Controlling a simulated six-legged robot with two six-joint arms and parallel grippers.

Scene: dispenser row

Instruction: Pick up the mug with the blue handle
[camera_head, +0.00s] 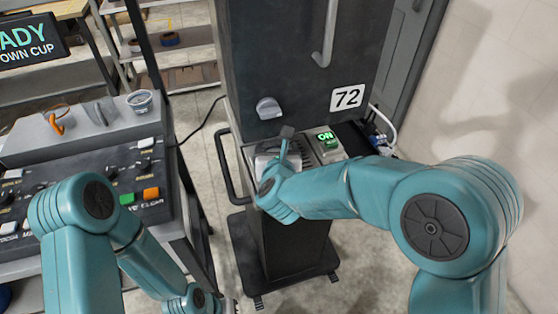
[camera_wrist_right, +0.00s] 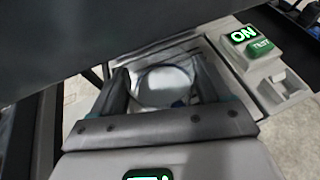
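A pale mug with a round rim (camera_wrist_right: 160,84) stands in the dispenser bay in the right wrist view, with a small blue patch (camera_wrist_right: 178,103) at its near side. That patch may be its handle. My right gripper (camera_wrist_right: 162,75) has its two fingers apart, one on each side of the rim. Contact with the mug is not clear. In the head view my right gripper (camera_head: 284,142) is at the dispenser's tray and hides most of the mug's place. My left arm hangs low at the bottom, its gripper cut off by the frame edge.
The tall dark dispenser (camera_head: 300,70) stands behind my right gripper, with a lit ON switch (camera_head: 325,138) beside the bay and a side rail (camera_head: 222,165). A console (camera_head: 100,165) at left carries a clear cup (camera_head: 140,102) and an orange hook-like item (camera_head: 56,122).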

